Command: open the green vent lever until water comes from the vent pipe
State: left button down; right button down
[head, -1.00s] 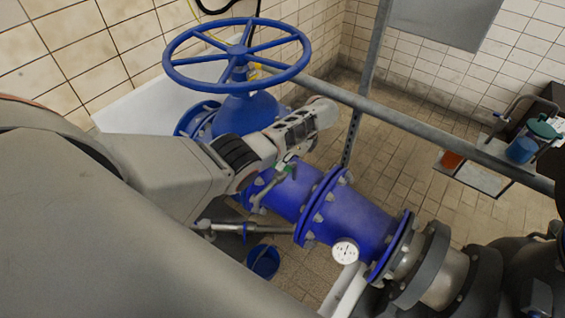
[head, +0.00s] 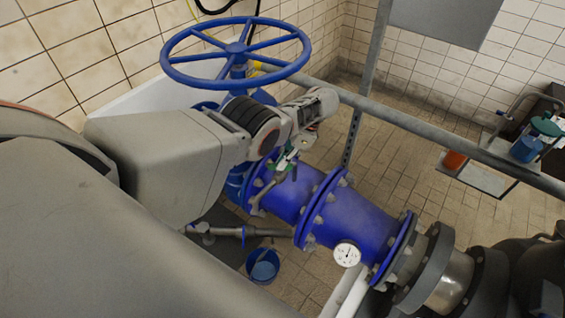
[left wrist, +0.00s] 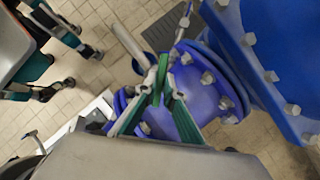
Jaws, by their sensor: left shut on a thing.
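The green vent lever (left wrist: 163,62) lies between the fingers of my left gripper (left wrist: 163,92) in the left wrist view. The gripper is shut on it. In the head view my left gripper (head: 301,142) is at the top of the blue pipe (head: 287,194), and my own wrist partly hides the lever. My right gripper is not in view.
A large blue handwheel (head: 236,52) stands behind my left arm. A grey rail (head: 400,119) runs across behind the pipe. A round gauge (head: 347,254) sits on the pipe's near side. A blue bucket (head: 263,266) stands on the floor below.

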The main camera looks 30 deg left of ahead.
pick_arm(q)
jog(key=c, duration=2.2)
grip_release()
jog(key=shift+o, duration=0.2)
jog(key=shift+v, duration=3.75)
